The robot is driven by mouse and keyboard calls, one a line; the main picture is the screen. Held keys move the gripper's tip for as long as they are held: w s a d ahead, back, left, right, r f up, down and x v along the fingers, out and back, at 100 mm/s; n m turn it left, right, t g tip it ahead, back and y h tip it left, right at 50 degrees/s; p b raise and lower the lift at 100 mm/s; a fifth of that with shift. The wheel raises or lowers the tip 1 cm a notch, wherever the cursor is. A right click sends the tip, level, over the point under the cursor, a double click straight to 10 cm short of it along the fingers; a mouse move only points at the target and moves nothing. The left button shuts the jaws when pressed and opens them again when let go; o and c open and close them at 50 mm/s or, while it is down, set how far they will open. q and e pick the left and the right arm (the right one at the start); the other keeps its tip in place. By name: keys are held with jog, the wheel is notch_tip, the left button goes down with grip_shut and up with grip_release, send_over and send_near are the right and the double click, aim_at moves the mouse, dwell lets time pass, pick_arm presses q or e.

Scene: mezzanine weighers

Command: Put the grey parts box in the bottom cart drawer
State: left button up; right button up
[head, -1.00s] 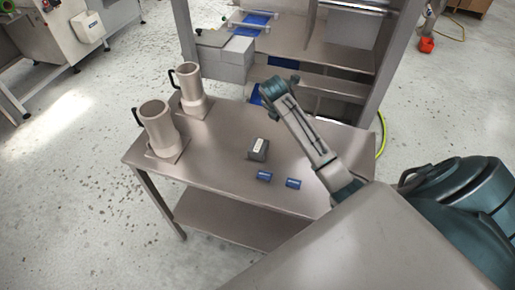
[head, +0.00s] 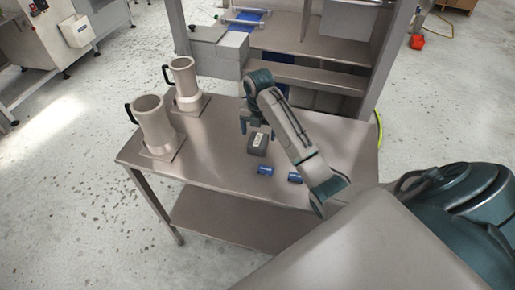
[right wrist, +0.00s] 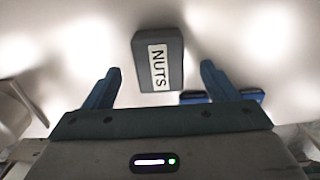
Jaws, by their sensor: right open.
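The grey parts box (head: 258,144), with a white label, lies on the steel table (head: 225,165). In the right wrist view the box (right wrist: 174,42) reads NUTS and lies just beyond the fingertips, roughly centred between them. My right gripper (head: 257,124) is open and empty, pointing down close to the box on its far side; it also shows in the right wrist view (right wrist: 160,70). I cannot make out contact with the box. My left gripper is not in view. I cannot identify the cart's bottom drawer in these views.
Two beige mugs (head: 154,122) with dark handles stand on the table's left. The table has a lower shelf (head: 225,222).

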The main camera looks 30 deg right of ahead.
aim_at(258, 139)
jog(key=f, duration=0.1)
jog(key=f+p, duration=0.2)
jog(key=f, duration=0.1)
jog(key=shift+s+a+f, duration=0.1)
jog(key=shift+s+a, duration=0.1)
jog(key=shift+a, duration=0.05)
jog(key=shift+f, duration=0.4)
jog(key=shift+c, duration=0.4)
jog(key=shift+w, duration=0.1)
jog(key=c, duration=1.3)
jog(key=shift+r, duration=0.15)
